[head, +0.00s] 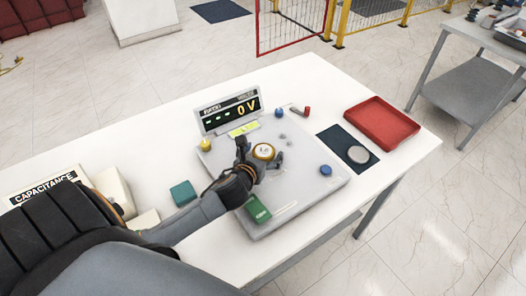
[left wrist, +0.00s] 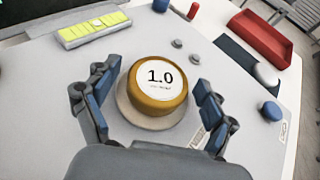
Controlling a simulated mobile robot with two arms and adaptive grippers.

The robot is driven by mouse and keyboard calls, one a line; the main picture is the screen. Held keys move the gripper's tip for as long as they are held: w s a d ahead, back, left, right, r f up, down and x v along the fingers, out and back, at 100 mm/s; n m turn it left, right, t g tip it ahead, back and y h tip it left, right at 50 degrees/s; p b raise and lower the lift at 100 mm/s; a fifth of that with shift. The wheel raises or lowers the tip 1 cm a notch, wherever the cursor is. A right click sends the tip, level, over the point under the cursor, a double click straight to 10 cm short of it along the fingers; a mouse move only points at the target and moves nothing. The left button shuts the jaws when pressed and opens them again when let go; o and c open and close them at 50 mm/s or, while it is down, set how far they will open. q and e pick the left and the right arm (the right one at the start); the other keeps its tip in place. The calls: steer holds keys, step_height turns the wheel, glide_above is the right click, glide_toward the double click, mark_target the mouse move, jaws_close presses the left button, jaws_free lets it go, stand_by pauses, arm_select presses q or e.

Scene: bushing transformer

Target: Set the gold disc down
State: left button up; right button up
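The gold disc (head: 263,151) has a white top marked "1.0" and sits on the grey board (head: 325,205). In the left wrist view the gold disc (left wrist: 158,90) rests on a pale round base (left wrist: 130,108). My left gripper (head: 262,160) is around the disc. In the left wrist view the fingers of my left gripper (left wrist: 155,105) stand either side of the disc, with a visible gap on both sides, so it is open. My right gripper is not in view.
A green block (head: 257,209), blue knob (head: 325,170) and yellow knob (head: 205,145) are on the board. A dark mat (head: 335,137) with a grey disc (head: 358,154) and a red tray (head: 382,124) lie right.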

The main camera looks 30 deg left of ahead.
arm_select(q)
steer(key=b+v, duration=0.1)
steer(key=v, duration=1.1)
steer(key=shift+r, duration=0.1)
steer(key=shift+s+d, duration=0.1)
stand_by(0.3)
